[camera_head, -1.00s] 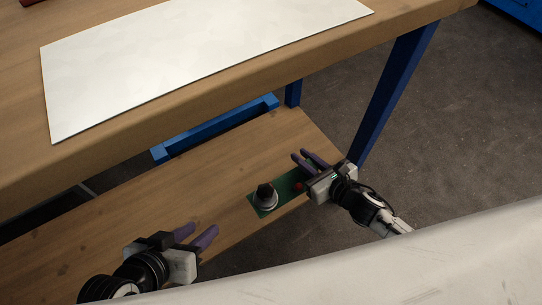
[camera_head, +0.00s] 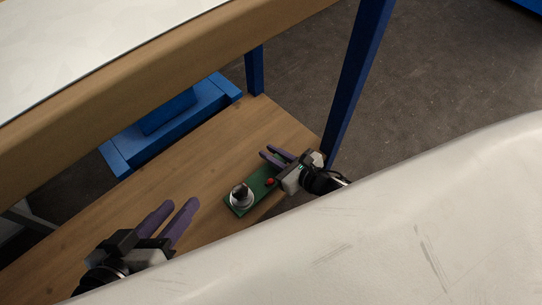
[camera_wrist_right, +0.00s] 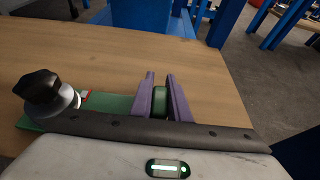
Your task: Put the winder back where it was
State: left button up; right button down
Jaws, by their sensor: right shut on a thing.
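The winder (camera_head: 241,195) has a flat green base with a round silver part and a black knob at its left end. It is at the front right of the wooden lower shelf, on or just above it; I cannot tell which. It also shows in the right wrist view (camera_wrist_right: 48,97), upright at the left. My right gripper (camera_head: 270,154) is at its right end, and its purple fingers are shut on a green part between them in the right wrist view (camera_wrist_right: 161,98). My left gripper (camera_head: 176,205) is open and empty, left of the winder, near the shelf's front.
The lower shelf (camera_head: 190,160) is bare around the winder. The thick wooden tabletop (camera_head: 190,48), with a white sheet (camera_head: 60,50) on it, overhangs the back. A blue leg (camera_head: 357,85) stands right of the right gripper. A blue frame part (camera_head: 175,120) lies behind.

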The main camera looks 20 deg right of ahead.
jog(key=shift+w+r, duration=0.1)
jog(key=shift+w, duration=0.05)
pick_arm(q)
jog(key=shift+r, duration=0.2)
pick_arm(e)
jog(key=c, duration=1.7)
grip_release()
jog(key=shift+f, duration=0.2)
